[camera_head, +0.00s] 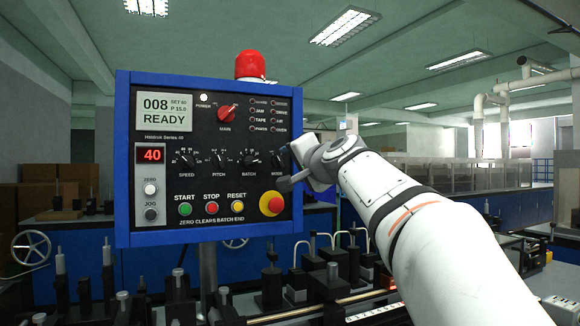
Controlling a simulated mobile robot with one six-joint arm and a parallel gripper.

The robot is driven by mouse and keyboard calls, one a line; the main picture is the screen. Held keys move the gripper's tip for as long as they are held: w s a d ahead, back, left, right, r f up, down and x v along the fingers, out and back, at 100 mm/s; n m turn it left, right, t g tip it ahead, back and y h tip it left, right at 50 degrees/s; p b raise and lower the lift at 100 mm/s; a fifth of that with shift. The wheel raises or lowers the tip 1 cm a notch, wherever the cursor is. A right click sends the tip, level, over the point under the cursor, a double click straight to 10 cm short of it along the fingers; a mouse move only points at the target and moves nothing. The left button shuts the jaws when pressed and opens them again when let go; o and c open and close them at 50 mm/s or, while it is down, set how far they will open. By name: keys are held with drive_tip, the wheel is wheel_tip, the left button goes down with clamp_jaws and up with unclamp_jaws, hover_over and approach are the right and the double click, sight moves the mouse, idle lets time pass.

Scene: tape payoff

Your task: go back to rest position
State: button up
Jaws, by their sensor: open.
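My gripper (288,172) is at the right side of the blue-framed control panel (122,170), close to the MODE knob (277,158). Its jaws are open with nothing seen between them. One dark finger shows just above the red emergency button (271,204). The gripper partly covers the panel's right edge, and I cannot tell whether it touches the panel. My white arm reaches in from the lower right. The panel's display (166,112) reads 008 and READY, and a red readout (151,155) shows 40.
A red beacon (249,66) sits on top of the panel. A handwheel (31,248) is at the left. Open air lies above my arm, right of the panel.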

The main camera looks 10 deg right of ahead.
idle(0.4)
drive_tip(key=s+f+n+g+h+p, duration=0.1)
drive_tip(key=s+f+n+g+p, duration=0.3)
drive_tip(key=s+f, duration=1.1)
drive_tip(key=s+a+f+n+g+h+p, duration=0.1)
drive_tip(key=s+f+n+g+p, duration=0.4)
drive_tip(key=s+f+g+p, duration=0.6)
drive_tip(key=s+f+h+p, duration=0.1)
drive_tip(key=s+f+p, duration=0.3)
drive_tip(key=s, duration=0.2)
drive_tip(key=shift+s+a+n, duration=0.25)
drive_tip(key=shift+a+n, duration=0.05)
